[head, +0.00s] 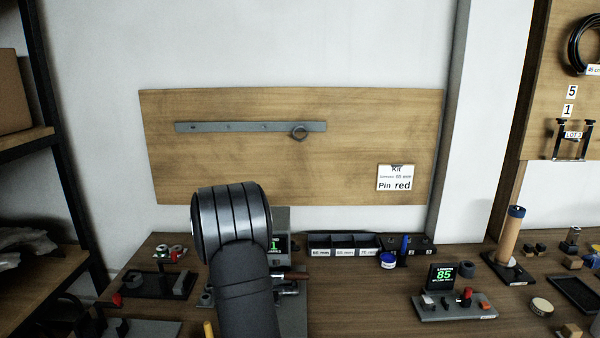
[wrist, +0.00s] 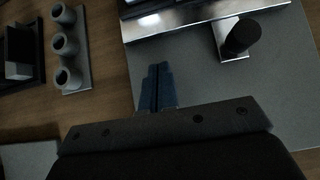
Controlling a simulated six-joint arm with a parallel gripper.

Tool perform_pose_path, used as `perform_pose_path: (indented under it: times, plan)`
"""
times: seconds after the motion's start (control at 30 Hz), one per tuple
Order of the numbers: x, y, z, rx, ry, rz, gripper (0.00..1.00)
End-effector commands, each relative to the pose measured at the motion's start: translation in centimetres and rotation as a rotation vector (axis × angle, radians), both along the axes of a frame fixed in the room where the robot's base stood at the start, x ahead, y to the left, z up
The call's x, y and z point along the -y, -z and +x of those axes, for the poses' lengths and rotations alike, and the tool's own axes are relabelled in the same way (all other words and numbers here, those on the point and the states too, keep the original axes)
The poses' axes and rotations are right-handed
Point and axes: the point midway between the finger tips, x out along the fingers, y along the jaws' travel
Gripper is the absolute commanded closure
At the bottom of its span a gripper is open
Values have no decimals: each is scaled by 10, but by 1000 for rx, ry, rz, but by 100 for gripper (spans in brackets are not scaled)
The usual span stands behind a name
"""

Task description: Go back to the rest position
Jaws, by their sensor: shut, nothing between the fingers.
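My gripper (wrist: 158,88) shows in the wrist view, its two blue-grey fingers shut together with nothing between them. It is over a grey plate (wrist: 180,55), near a metal rail device with a dark round knob (wrist: 241,36). In the head view my arm rises in the lower middle and hides the gripper and part of the device behind it. A small green display (head: 275,245) shows just right of my arm.
A three-bin tray (head: 345,240) stands against the wall. A fixture with a display reading 85 (head: 442,275) is to the right. A wooden board (head: 230,170) hangs behind.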

Motion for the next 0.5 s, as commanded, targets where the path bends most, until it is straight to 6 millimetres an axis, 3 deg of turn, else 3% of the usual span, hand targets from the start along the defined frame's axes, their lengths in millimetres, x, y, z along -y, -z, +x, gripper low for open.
perform_pose_path:
  times: [0.2,0.5]
  plan:
    - [0,1,24,0,1,1,100]
    - [0,1,31,0,1,1,100]
